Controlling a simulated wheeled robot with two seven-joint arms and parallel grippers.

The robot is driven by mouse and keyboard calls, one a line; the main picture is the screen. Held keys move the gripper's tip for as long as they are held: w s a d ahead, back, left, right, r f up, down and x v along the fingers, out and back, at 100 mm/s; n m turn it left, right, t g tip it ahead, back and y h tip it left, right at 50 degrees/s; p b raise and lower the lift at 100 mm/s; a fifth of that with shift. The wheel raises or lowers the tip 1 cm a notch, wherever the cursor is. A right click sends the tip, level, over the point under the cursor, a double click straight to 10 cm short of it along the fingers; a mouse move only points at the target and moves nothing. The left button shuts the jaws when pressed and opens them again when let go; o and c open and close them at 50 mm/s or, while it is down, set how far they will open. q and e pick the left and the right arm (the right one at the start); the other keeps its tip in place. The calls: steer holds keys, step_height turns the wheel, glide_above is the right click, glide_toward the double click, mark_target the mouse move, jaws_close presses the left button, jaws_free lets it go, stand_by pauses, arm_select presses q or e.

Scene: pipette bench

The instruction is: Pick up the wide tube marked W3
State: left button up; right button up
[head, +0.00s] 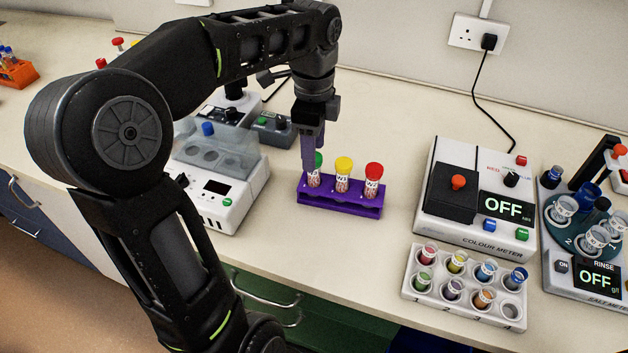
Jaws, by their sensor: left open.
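A purple rack (341,202) on the bench holds three wide tubes upright. They are a green-capped tube (315,181) at the left, a yellow-capped tube (343,176) in the middle and a red-capped tube (373,181) at the right. Each has a pale label, but the writing is too small for me to tell surely which is W3. My left gripper (310,162) is open and points down at the green-capped tube. Its fingers partly hide that cap; I cannot tell whether they touch it. My right gripper is not in view.
A white device with a clear lid (220,150) stands close left of the rack. Bare bench lies between rack and meter.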

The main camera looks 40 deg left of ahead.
mark_target(314, 177)
arm_select(q)
steer(key=shift+f, duration=0.1)
step_height(314, 177, down, 5)
steer(key=shift+s+d+f+p, duration=0.1)
steer(key=shift+d+p, duration=0.05)
steer(key=shift+p, duration=0.25)
steer(key=shift+c, duration=0.5)
jaws_close()
stand_by(0.4)
